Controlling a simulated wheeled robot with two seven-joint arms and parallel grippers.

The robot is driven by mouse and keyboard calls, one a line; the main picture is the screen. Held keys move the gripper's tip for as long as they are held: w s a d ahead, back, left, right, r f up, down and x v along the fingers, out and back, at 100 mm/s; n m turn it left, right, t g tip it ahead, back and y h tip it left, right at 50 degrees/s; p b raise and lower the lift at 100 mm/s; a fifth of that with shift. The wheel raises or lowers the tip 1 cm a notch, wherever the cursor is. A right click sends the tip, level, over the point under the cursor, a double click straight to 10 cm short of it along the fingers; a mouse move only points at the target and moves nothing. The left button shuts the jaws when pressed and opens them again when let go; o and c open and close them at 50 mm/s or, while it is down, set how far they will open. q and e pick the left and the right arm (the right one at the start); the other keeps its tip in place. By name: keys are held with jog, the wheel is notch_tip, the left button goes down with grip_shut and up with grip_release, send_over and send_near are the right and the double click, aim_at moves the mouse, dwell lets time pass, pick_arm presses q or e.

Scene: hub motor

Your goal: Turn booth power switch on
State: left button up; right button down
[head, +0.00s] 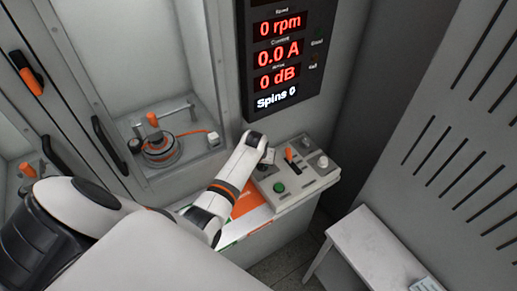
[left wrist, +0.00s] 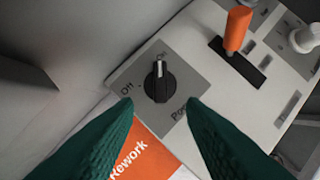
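The booth power switch (left wrist: 159,83) is a black rotary knob on a grey plate marked Off, On and "Po...", the rest of that word hidden by a finger. Its white pointer mark is turned to On. My left gripper (left wrist: 161,104) shows as two dark green fingers spread apart. They are open with nothing between the tips, and the knob is just beyond them. In the head view my left arm reaches over the control panel (head: 310,183), and its wrist partly covers the switch. My right gripper is not in view.
The panel also has an orange lever (left wrist: 237,30), white knobs (left wrist: 306,37) and a green button (head: 279,187). An orange Rework card (left wrist: 146,158) lies beside it. The display (head: 281,50) reads 0 rpm, 0.0 A, 0 dB, Spins 0. A white table (head: 365,245) stands right.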

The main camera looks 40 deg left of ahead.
pick_arm(q)
jog(key=a+v, duration=0.1)
jog(key=v, duration=0.5)
jog(key=shift+d, duration=0.5)
jog(key=shift+s+r, duration=0.1)
jog(key=shift+s, duration=0.05)
